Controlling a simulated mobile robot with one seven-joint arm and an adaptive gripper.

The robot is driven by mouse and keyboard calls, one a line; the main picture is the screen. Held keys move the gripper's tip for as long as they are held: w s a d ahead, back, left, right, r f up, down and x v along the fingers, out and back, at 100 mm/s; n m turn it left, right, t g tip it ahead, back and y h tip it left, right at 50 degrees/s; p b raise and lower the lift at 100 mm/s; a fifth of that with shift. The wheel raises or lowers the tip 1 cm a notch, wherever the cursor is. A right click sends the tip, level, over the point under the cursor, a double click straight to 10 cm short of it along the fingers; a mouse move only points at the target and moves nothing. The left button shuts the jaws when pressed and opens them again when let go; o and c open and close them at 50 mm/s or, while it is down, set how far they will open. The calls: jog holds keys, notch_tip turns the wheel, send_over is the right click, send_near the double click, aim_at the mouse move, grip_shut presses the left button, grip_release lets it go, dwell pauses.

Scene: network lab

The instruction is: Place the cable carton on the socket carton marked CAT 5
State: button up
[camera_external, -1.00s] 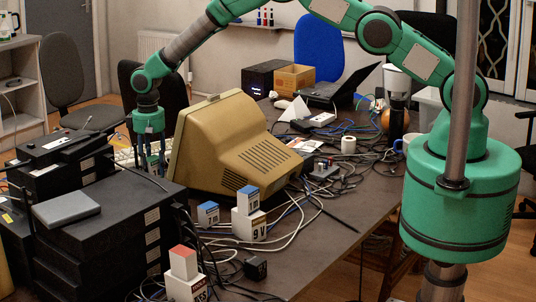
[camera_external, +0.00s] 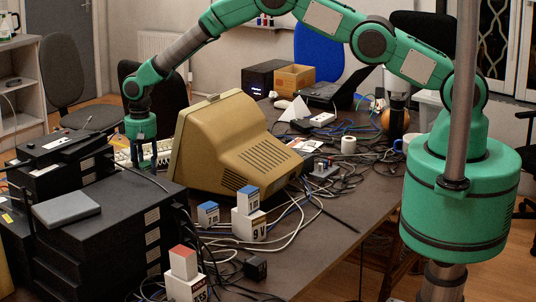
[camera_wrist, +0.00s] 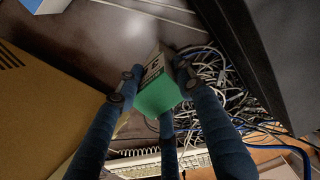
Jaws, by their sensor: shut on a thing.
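My gripper (camera_external: 144,150) is beyond the black equipment boxes, left of the beige monitor; its fingertips are partly hidden there. In the wrist view my gripper (camera_wrist: 157,73) has its fingers closed around a small green and white carton (camera_wrist: 158,97). Its print is too small to read, so I cannot confirm it is the cable carton. It does not show clearly in the external view. No carton legibly marked CAT 5 is seen. Near the table's front, a blue-topped carton (camera_external: 248,198) stands on a white carton marked 9 V (camera_external: 249,226), and a red-topped carton (camera_external: 183,264) on another white carton (camera_external: 187,287).
The beige monitor (camera_external: 226,150) stands right of my gripper. Stacked black boxes (camera_external: 105,235) stand in front of it. Another blue-topped carton (camera_external: 208,213) and a black cube (camera_external: 256,268) sit among cables. A keyboard (camera_wrist: 140,165) lies below in the wrist view.

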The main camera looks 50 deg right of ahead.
aim_at(144, 164)
jog(key=shift+f, duration=0.8)
jog(key=shift+f, duration=0.1)
jog(key=o, duration=1.3)
jog(key=shift+c, duration=0.2)
notch_tip(144, 164, up, 12)
jog(key=shift+r, duration=0.1)
